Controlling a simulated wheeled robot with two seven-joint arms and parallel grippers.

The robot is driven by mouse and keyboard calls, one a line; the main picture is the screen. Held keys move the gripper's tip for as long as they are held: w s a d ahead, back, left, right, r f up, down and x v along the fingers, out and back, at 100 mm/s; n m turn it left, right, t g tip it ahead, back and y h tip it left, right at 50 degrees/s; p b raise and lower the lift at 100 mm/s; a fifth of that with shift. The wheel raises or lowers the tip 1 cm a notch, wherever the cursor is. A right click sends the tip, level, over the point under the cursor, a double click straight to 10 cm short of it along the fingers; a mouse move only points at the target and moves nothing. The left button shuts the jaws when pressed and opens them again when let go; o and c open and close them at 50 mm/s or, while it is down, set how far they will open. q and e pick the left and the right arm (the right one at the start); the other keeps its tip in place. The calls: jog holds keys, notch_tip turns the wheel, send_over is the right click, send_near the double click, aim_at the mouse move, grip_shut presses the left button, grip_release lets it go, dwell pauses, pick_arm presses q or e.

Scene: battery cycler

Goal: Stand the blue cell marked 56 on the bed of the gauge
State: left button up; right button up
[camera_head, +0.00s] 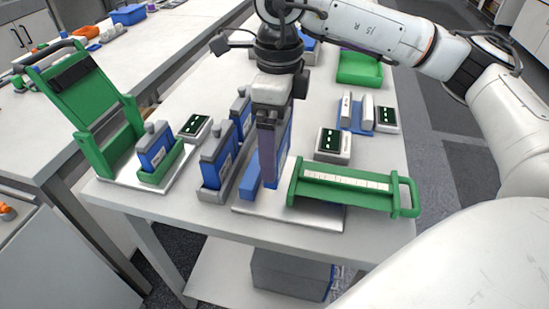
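The gauge (345,181) has a green slide with a white scale and a handle at its right end. It sits on a pale base plate (300,214) near the table's front edge, with a blue block (250,187) at its left. My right gripper (271,168) points down over the bed between block and slide. It appears shut on a blue cell (284,140), which is upright and largely hidden behind the near finger. Its marking cannot be read, and I cannot tell whether its foot touches the bed. My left gripper is not in view.
Blue cells with grey tops stand in a grey rack (206,193) left of the gauge. Another cell (154,147) stands in a green holder before a raised green press (85,100). Small meters (333,145) and a green tray (360,69) lie farther back.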

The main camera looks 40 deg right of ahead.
jog(key=shift+w+f, duration=0.15)
jog(key=shift+f, duration=2.2)
jog(key=shift+f, duration=0.2)
jog(key=o, duration=1.3)
notch_tip(320, 180, up, 12)
jog(key=shift+r, duration=0.2)
